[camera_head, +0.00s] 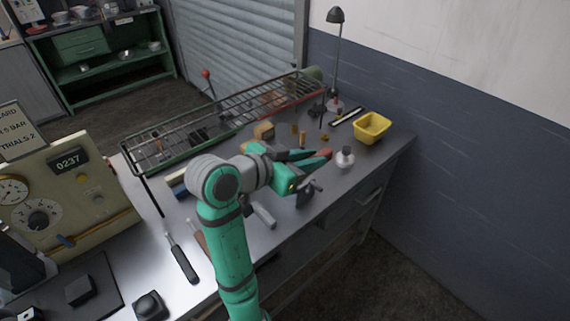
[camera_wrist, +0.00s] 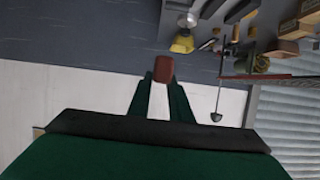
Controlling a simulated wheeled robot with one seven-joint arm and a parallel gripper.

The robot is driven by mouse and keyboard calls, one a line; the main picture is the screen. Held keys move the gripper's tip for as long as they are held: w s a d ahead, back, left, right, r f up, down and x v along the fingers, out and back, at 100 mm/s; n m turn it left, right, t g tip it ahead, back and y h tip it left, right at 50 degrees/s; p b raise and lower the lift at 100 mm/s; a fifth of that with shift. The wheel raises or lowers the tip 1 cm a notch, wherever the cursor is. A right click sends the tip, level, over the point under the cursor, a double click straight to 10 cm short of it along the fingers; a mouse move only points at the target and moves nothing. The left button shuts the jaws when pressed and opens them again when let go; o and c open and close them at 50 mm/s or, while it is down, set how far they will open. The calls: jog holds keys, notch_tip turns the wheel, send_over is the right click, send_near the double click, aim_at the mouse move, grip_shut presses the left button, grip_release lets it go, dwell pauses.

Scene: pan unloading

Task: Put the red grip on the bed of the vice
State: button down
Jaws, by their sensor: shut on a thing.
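My gripper (camera_head: 314,156) reaches right over the workbench, its green fingers shut on the red grip (camera_head: 326,153). In the wrist view the grip is a dull red block (camera_wrist: 165,68) between the tips of my gripper (camera_wrist: 163,84), sticking out beyond them. A dark grey metal thing (camera_head: 307,193) that looks like the vice stands at the bench's front edge, below and left of the grip in the head view. Its bed is too small to make out, partly behind my gripper. The grip appears held above the bench, apart from the vice.
The bench (camera_head: 385,150) has a yellow bin (camera_head: 371,127), a small pale round container (camera_head: 345,157) right of my gripper, and a lamp (camera_head: 336,60) at the back. A wire rack (camera_head: 220,115) runs along the rear. A dark-handled tool (camera_head: 183,263) lies left of my arm.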

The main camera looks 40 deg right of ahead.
jog(key=w+f, duration=0.2)
jog(key=w, duration=0.1)
jog(key=w+d+f, duration=0.1)
jog(key=w+f, duration=0.2)
jog(key=w+d+f, duration=0.1)
jog(key=w+f, duration=0.2)
jog(key=w, duration=0.1)
jog(key=shift+w+f, duration=0.45)
jog(key=shift+f, duration=1.6)
jog(key=shift+f, duration=0.1)
jog(key=c, duration=1.6)
grip_release()
